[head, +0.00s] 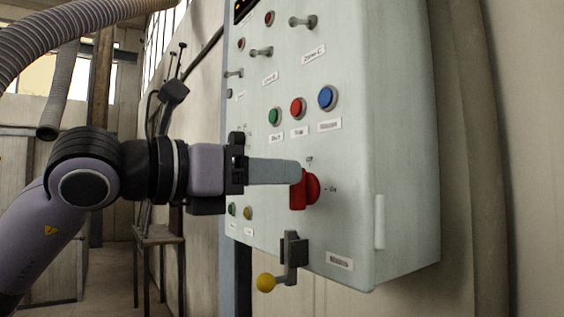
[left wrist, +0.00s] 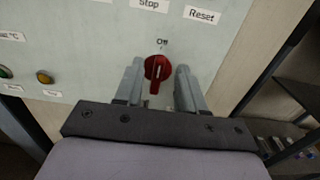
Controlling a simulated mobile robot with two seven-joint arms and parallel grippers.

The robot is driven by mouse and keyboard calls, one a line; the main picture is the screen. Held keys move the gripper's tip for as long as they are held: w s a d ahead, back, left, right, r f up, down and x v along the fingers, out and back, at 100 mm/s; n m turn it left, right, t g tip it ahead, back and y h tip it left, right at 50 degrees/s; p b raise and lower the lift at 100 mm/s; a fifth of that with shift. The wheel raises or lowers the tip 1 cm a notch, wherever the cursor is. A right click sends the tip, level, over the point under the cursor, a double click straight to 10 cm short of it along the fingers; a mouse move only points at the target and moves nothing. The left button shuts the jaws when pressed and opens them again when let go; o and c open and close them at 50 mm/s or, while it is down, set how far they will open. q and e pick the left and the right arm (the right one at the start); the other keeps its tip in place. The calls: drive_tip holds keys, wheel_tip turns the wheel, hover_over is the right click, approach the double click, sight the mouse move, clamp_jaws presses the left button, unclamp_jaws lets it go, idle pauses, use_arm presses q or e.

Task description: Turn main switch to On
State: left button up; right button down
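The main switch is a red rotary knob (head: 306,189) low on the front of a pale grey control panel (head: 350,110). An Off label is above it and a label that appears to read On is to its right. In the left wrist view the knob (left wrist: 158,68) sits between the two fingers of my left gripper (left wrist: 159,80), with a gap on either side. Its handle runs up and down in that picture, in line with the Off label. In the head view my left gripper (head: 298,174) reaches the knob from the left and partly covers it. My right gripper is not in view.
Green (head: 275,116), red (head: 298,107) and blue (head: 327,97) buttons are above the knob. Toggle switches are higher up. A small stand (head: 158,236) is behind my left arm.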

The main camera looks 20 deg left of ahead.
use_arm(q)
drive_tip(key=shift+x, duration=0.95)
clamp_jaws()
